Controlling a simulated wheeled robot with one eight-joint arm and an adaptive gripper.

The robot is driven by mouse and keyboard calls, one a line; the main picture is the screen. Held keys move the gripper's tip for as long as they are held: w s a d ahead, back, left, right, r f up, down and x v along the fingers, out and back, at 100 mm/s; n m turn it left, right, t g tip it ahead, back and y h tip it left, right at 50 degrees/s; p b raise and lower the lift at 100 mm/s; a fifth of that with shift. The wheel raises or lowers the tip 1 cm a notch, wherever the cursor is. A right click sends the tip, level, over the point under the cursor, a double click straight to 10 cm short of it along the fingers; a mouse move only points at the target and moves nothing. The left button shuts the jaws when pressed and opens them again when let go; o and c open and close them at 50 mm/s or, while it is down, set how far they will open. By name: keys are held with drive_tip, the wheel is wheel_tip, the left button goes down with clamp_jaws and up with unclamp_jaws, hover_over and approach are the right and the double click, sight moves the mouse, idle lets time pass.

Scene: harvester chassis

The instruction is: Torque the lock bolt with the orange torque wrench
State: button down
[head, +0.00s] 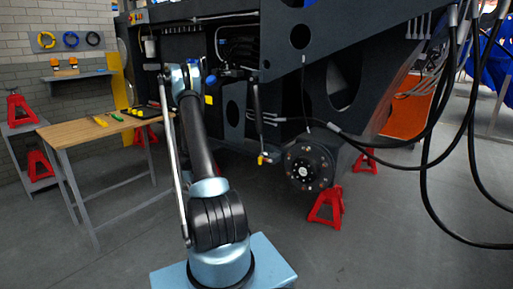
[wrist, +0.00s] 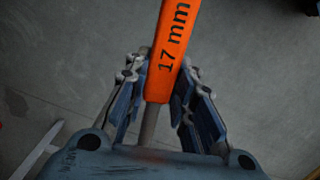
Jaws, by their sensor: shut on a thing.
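In the wrist view, the orange torque wrench (wrist: 167,62), marked "17 mm", lies between the two fingers of my gripper (wrist: 161,90). My gripper is shut on it. The orange part runs up out of the top of the picture, and a grey shaft (wrist: 148,125) runs down towards the palm. The wrench's far end is out of view. In the head view, my arm reaches up and away towards the chassis, and I cannot make out the gripper or the wrench. I cannot tell which fastener is the lock bolt.
The dark harvester chassis (head: 275,92) fills the middle and right, with a round hub (head: 304,166) near a red jack stand (head: 327,205). Black hoses (head: 424,180) hang at right. A wooden workbench (head: 75,133) stands at left.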

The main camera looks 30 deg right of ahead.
drive_tip(key=w+d+r+n+t+h, duration=0.2)
drive_tip(key=d+r+n+h, duration=0.3)
drive_tip(key=d, duration=0.9)
drive_tip(key=w+d+r+n+t+h, duration=0.3)
drive_tip(key=d+r+n+h, duration=0.3)
drive_tip(key=d, duration=0.9)
drive_tip(key=w+d+r+n+t+h, duration=0.3)
drive_tip(key=d+r+n+h, duration=0.2)
drive_tip(key=d, duration=0.9)
drive_tip(key=shift+w+d+r+n+t, duration=0.2)
drive_tip(key=shift+r+n+t, duration=0.2)
drive_tip(key=shift+r+n, duration=0.35)
drive_tip(key=shift+r, duration=0.1)
drive_tip(key=shift+x, duration=3.4)
